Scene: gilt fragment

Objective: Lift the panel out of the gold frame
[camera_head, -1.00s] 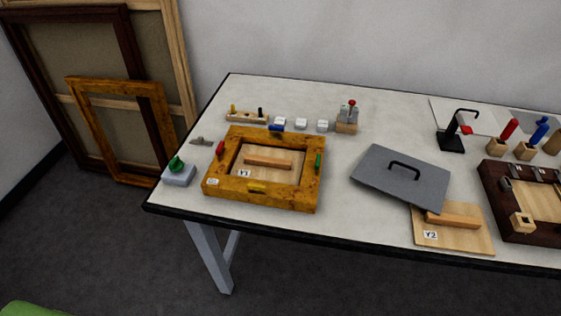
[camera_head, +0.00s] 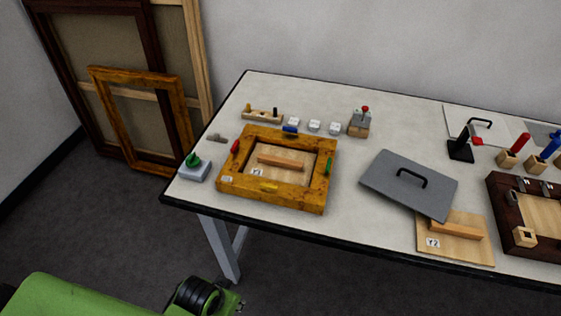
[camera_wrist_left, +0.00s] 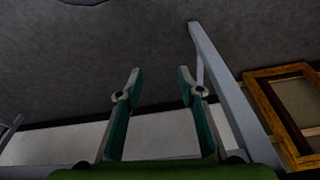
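The gold frame (camera_head: 229,186) lies flat at the left part of the table. A pale wooden panel (camera_head: 293,174) with a wooden bar handle (camera_head: 281,162) and a label sits inside it. Red (camera_head: 236,146), blue (camera_head: 290,130), green (camera_head: 329,167) and yellow (camera_head: 269,187) pieces sit one on each side of the frame. My left gripper (camera_wrist_left: 158,75) is open and empty in the left wrist view, with floor and a table leg beyond it. In the head view my green left arm is at the bottom left, well short of the frame. My right gripper is not in view.
A grey plate with a black handle (camera_head: 409,183) partly covers a panel labelled Y2 (camera_head: 453,249). A dark frame (camera_head: 508,222) is at the right. A grey block with a green knob (camera_head: 194,167) stands left of the gold frame. Bare tabletop (camera_head: 350,215) lies between frame and plate.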

